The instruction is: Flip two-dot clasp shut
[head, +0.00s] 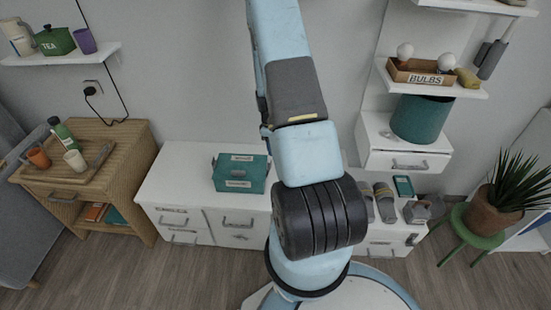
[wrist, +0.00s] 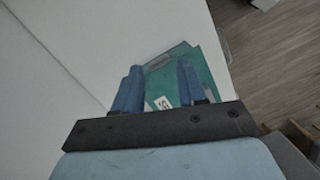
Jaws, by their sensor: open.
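A teal box (head: 240,174) with pale labels and a small clasp on its front stands on the white desk (head: 180,170), left of my arm in the head view. In the wrist view the teal box (wrist: 196,68) lies beyond and between my fingers, with part of a white label showing. My gripper (wrist: 158,85) is open, its two blue fingers apart with nothing held between them. The two-dot clasp cannot be made out in the wrist view, and its dots are too small to tell in the head view. In the head view my gripper is hidden behind my arm.
Right of my arm are grey rolled items (head: 384,200), a teal bin (head: 421,118) and a potted plant (head: 490,205). The desk top left of the box is clear.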

